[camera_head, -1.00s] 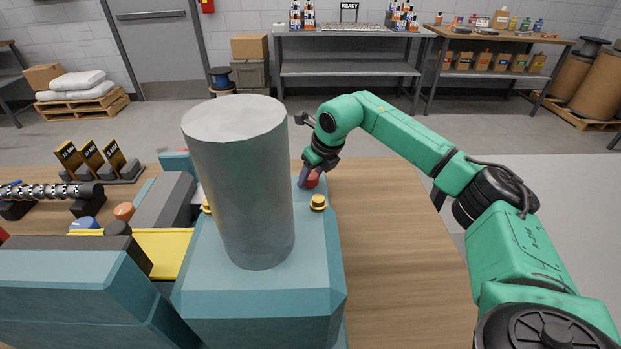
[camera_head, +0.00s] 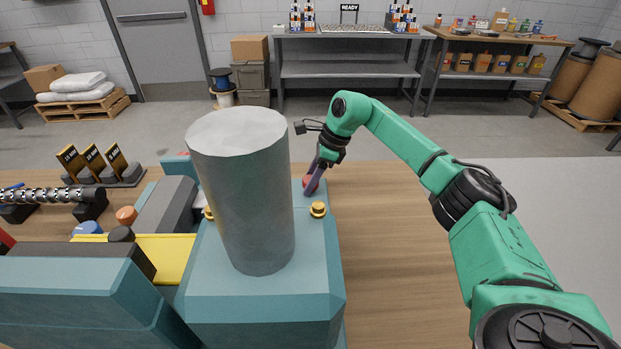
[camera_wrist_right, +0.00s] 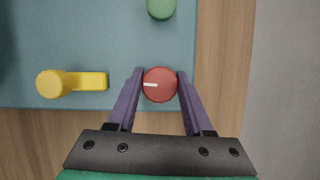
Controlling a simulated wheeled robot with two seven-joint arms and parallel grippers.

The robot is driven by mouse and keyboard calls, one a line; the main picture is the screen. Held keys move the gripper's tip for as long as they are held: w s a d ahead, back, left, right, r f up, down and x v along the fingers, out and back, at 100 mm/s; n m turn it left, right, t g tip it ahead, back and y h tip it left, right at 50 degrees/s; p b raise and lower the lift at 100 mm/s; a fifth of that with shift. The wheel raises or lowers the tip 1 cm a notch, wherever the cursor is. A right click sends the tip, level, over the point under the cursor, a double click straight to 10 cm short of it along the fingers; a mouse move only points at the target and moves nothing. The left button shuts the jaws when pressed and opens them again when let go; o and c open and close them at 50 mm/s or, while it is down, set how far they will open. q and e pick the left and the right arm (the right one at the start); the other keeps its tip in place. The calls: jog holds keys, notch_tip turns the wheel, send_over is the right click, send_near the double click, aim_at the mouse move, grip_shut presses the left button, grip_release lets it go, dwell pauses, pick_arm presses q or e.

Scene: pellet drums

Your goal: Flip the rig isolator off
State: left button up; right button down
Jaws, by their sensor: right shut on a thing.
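A round red knob (camera_wrist_right: 152,94) with a white line pointing left in the right wrist view is on the teal machine housing (camera_wrist_right: 120,40); I take it for the rig isolator. In the head view the red knob (camera_head: 308,181) is partly hidden by a finger at the back right of the housing. My right gripper (camera_wrist_right: 160,82) is shut on the knob, one purple finger against each side. In the head view my right gripper (camera_head: 314,177) reaches down to it from behind. My left gripper is not in view.
A large grey cylinder (camera_head: 240,190) stands on the housing, left of my right arm. A yellow lever (camera_wrist_right: 88,81) and a green knob (camera_wrist_right: 161,8) are near the red knob. The wooden table (camera_head: 395,240) is clear on the right.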

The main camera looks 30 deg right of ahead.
jog(key=shift+n, duration=0.5)
jog(key=shift+c, duration=1.5)
grip_release()
jog(key=v, duration=1.4)
jog(key=shift+d+r+b, duration=0.15)
jog(key=shift+r+b, duration=0.15)
jog(key=shift+b, duration=0.15)
jog(key=shift+w, duration=0.15)
